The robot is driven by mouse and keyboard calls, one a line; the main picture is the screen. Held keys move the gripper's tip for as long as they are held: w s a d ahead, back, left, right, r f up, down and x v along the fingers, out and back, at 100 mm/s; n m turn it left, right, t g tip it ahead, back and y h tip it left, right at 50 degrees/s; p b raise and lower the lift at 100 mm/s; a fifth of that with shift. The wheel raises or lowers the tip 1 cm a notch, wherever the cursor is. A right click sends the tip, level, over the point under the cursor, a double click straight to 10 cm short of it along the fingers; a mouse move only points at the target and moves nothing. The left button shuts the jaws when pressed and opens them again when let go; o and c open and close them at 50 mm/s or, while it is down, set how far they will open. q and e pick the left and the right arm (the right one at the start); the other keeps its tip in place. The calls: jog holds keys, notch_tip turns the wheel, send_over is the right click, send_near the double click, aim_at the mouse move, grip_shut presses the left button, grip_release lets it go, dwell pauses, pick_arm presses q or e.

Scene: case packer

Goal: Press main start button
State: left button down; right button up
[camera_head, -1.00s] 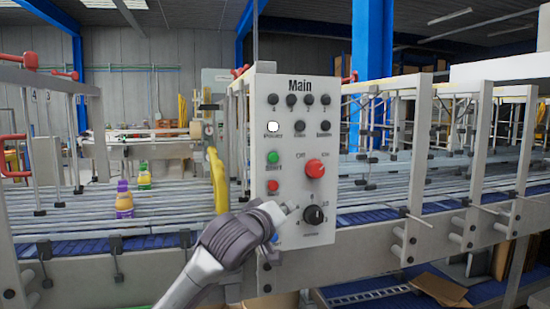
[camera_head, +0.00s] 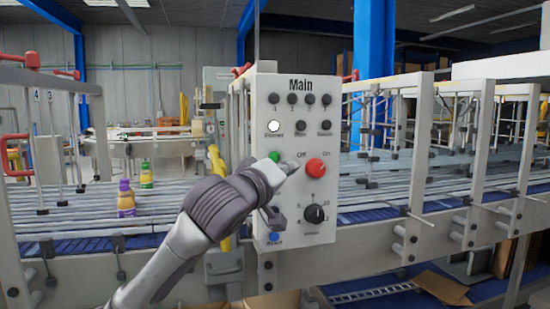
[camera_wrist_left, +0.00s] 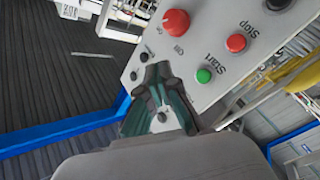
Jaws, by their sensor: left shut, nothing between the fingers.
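The white Main panel (camera_head: 290,120) stands upright in the middle of the head view. Its green start button (camera_head: 275,156) shows just above my left gripper (camera_head: 291,167). The gripper is shut and empty, its tip in front of the panel between the green button and the red Off/On knob (camera_head: 316,166). In the left wrist view the panel is turned around; the green Start button (camera_wrist_left: 204,75) lies right of the gripper tip (camera_wrist_left: 158,70). Contact with the panel cannot be told. The red Stop button (camera_wrist_left: 236,42) is hidden behind the gripper in the head view. My right gripper is not in view.
A white lamp (camera_head: 274,127) is lit on the panel. A black dial (camera_head: 314,214) and a blue button (camera_head: 274,237) sit lower. Conveyors (camera_head: 70,222) with rails run on both sides. Colourful bottles (camera_head: 126,200) stand on the left conveyor.

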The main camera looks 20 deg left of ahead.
aim_at(276, 161)
pick_arm(q)
jog(key=shift+w+a+p, duration=0.4)
jog(key=shift+w+a, duration=0.35)
jog(key=shift+w, duration=0.35)
jog(key=shift+w+a+p, duration=0.35)
jog(key=shift+w+a, duration=0.4)
jog(key=shift+w, duration=0.35)
jog(key=shift+w+a+p, duration=0.4)
jog(key=shift+w+a, duration=0.35)
jog(key=shift+w, duration=0.35)
jog(key=shift+w+a+p, duration=0.25)
jog(key=shift+w+p, duration=0.05)
